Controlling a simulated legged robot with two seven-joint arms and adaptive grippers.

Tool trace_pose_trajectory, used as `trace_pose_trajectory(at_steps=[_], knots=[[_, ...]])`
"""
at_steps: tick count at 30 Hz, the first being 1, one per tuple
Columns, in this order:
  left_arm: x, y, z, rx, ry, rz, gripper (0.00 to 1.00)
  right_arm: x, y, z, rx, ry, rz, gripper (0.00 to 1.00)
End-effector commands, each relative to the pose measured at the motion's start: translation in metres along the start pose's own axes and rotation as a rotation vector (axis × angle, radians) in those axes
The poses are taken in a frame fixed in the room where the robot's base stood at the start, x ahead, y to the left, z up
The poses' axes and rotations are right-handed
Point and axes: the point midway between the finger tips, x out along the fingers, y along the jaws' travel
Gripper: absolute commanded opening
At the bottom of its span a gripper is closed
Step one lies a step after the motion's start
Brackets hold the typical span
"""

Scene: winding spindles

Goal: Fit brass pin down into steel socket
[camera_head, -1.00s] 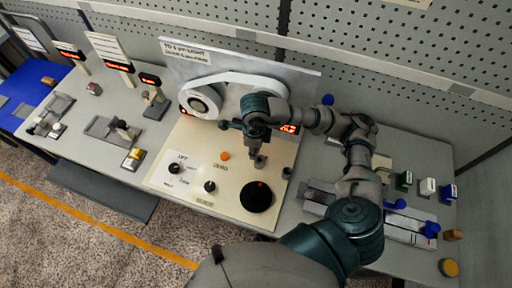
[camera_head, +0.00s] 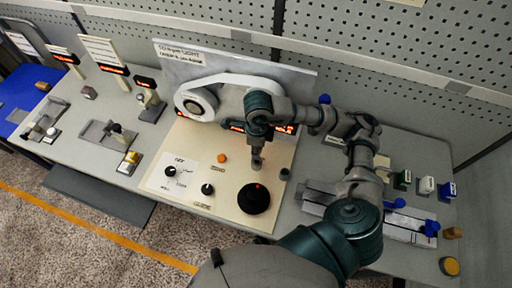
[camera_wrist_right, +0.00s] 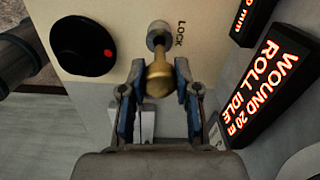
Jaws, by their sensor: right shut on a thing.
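The brass pin (camera_wrist_right: 159,77) is between the blue-padded fingers of my right gripper (camera_wrist_right: 157,92) in the right wrist view. Its narrow end points at the small grey steel socket (camera_wrist_right: 157,36) beside the word LOCK. The two overlap in line there, and I cannot tell whether the tip is inside or just above. In the head view my right gripper (camera_head: 257,146) is over the socket (camera_head: 257,164) on the cream panel, and its fingers hide the pin. My left gripper is not in view.
A black round knob (camera_head: 254,198) with a red dot sits just in front of the socket. Behind stands the upright board with a white roller (camera_head: 200,102) and lit displays. Blue-handled parts (camera_head: 431,228) lie at the right of the bench.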

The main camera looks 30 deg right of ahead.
Motion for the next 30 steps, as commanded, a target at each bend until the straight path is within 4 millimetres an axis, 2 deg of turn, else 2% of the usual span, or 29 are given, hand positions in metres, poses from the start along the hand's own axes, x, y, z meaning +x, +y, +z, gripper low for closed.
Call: trace_pose_trajectory(at_steps=[20,30], knots=[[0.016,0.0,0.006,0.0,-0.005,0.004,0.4,0.017,0.002,0.002,0.0,0.002,-0.002,0.0],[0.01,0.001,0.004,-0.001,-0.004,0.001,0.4,0.008,-0.001,0.0,0.001,-0.001,-0.001,0.0]])
